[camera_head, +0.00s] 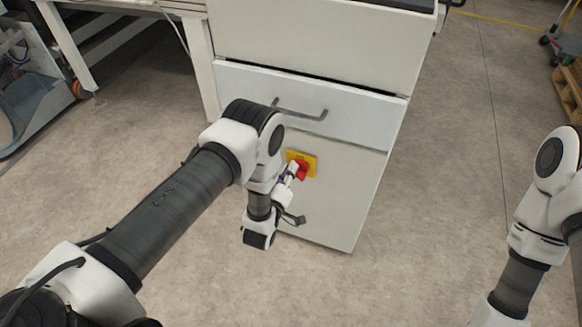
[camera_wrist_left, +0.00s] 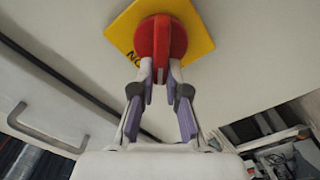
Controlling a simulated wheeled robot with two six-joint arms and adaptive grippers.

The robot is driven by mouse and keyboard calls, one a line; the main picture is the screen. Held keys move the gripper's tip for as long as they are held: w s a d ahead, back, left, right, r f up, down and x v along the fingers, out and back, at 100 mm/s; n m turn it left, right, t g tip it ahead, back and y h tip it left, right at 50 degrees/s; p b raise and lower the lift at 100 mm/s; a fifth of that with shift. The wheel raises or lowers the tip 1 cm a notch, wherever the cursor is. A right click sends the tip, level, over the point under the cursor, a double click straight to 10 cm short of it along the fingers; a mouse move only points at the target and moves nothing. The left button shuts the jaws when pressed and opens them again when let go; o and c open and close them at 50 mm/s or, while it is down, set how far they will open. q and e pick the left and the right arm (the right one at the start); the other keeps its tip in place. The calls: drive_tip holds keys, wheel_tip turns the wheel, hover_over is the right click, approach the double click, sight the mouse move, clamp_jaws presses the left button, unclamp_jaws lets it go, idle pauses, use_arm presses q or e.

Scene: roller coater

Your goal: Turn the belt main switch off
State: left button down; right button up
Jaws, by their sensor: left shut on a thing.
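The belt main switch is a red rotary knob (camera_head: 304,170) on a yellow square plate (camera_head: 309,158), on the front of the light grey cabinet (camera_head: 340,190) below its drawer. In the left wrist view the round red knob (camera_wrist_left: 176,38) has a raised grip bar, and the yellow plate (camera_wrist_left: 200,42) looks tilted, with part of its lettering hidden. My left gripper (camera_head: 295,170) is at the switch; in its wrist view the fingertips (camera_wrist_left: 160,72) are shut on the knob's grip bar from both sides. My right arm shows at the right edge, but its gripper is out of the picture.
A drawer (camera_head: 350,110) with a dark bar handle (camera_head: 300,112) is just above the switch; the handle also shows in the left wrist view (camera_wrist_left: 40,128). A white table leg (camera_head: 202,65) stands left of the cabinet. The floor (camera_head: 445,150) to the right is clear.

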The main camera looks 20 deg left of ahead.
use_arm(q)
drive_tip(key=n, duration=0.2)
drive_tip(key=f+n+p, duration=0.1)
drive_tip(key=n, duration=0.4)
drive_tip(key=shift+a+f+n+p, duration=0.2)
drive_tip(key=shift+a+n+p, duration=0.1)
drive_tip(key=shift+n+p, duration=0.1)
idle(0.3)
drive_tip(key=c, duration=1.2)
unclamp_jaws()
drive_tip(key=s, duration=0.7)
drive_tip(key=shift+s+a, duration=0.1)
drive_tip(key=shift+s, duration=0.15)
